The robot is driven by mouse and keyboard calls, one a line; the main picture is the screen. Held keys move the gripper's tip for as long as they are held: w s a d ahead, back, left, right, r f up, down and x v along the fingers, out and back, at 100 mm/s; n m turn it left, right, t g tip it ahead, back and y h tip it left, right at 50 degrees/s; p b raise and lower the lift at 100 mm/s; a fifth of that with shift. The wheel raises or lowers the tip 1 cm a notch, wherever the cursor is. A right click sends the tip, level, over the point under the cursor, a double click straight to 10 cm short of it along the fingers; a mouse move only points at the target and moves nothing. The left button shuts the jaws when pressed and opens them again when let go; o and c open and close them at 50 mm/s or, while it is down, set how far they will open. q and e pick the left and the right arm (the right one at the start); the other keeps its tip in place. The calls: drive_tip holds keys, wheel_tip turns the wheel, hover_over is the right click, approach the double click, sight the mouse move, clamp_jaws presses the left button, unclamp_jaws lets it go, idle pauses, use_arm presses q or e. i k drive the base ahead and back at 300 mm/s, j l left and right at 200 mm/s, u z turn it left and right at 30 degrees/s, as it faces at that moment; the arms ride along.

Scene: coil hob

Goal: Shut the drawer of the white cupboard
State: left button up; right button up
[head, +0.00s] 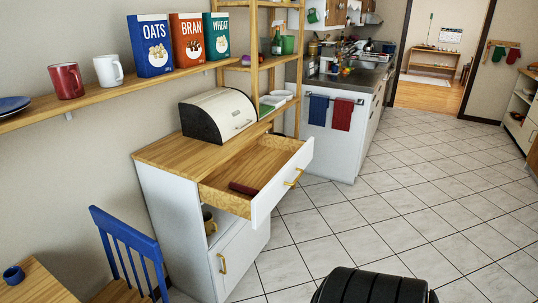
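The white cupboard (165,208) with a wooden top stands against the wall in the middle of the head view. Its top drawer (290,183) is pulled well out, toward the right of the picture. The drawer has a white front with a brass handle (293,178) and a wooden inside. A dark red item (243,188) lies in the drawer near its near side. Neither of my grippers is in view.
A bread bin (218,115) stands on the cupboard top. Below the drawer are an open niche with a mug (209,223) and a lower front with a brass handle (222,263). A blue chair (122,252) stands at left. Tiled floor (330,222) is clear right of the drawer.

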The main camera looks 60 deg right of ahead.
sight(271, 164)
drive_tip(key=z, duration=2.1)
